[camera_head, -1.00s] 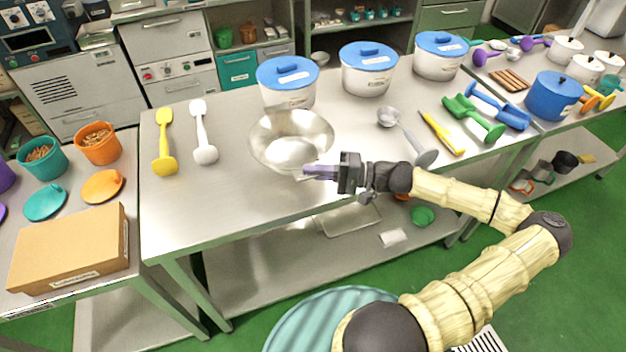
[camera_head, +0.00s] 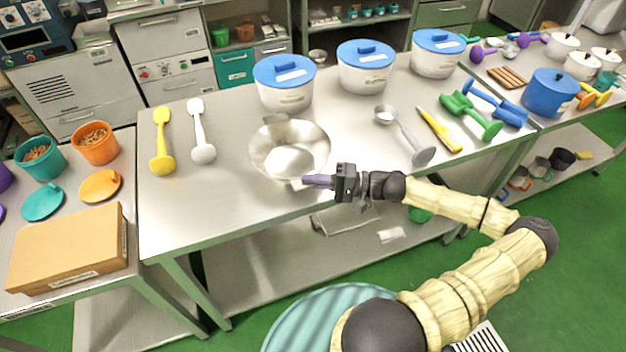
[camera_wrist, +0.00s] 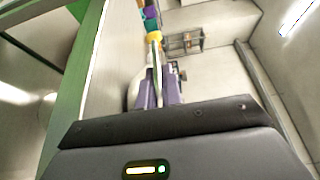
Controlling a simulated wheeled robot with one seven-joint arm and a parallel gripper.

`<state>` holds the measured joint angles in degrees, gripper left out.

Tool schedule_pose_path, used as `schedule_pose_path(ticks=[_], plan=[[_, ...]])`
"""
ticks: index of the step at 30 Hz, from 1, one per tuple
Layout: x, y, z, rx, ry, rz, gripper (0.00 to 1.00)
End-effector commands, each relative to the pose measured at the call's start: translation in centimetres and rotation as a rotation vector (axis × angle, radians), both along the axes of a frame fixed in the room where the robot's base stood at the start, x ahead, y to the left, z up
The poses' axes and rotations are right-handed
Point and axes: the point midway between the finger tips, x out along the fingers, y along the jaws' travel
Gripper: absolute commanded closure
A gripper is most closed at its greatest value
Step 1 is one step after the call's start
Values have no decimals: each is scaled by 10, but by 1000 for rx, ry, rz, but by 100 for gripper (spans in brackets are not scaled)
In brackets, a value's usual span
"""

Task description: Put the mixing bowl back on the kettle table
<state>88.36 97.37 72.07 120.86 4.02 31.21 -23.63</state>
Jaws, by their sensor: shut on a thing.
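The shiny metal mixing bowl (camera_head: 290,158) is upright over the front part of the steel kettle table (camera_head: 230,200) in the head view. I cannot tell whether its base touches the tabletop. My gripper (camera_head: 306,180) reaches in from the right at the table's front edge, with its purple fingers shut on the bowl's near rim. In the wrist view, my purple fingers (camera_wrist: 160,88) close around a thin edge, the bowl's rim, with most of the bowl hidden.
Blue-lidded white pots (camera_head: 285,90) line the table's back. A yellow tool (camera_head: 162,140) and a white one (camera_head: 200,135) lie left of the bowl. A grey ladle (camera_head: 405,135) lies to the right. A cardboard box (camera_head: 70,250) sits on the left table.

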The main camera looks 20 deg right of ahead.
Motion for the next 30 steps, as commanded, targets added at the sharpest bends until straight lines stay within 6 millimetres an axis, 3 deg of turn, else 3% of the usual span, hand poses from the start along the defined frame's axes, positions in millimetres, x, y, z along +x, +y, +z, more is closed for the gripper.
schedule_pose_path(ticks=[2, 3, 6, 18, 23, 30], plan=[[0, 0, -3, 0, -1, 1, 100], [0, 0, -3, 0, 0, 0, 89], [0, 0, -2, 0, 1, 0, 71], [0, -1, 2, 0, 1, -1, 71], [-9, -21, -1, -3, 1, -5, 71], [-29, -63, -1, -3, 1, -5, 71]])
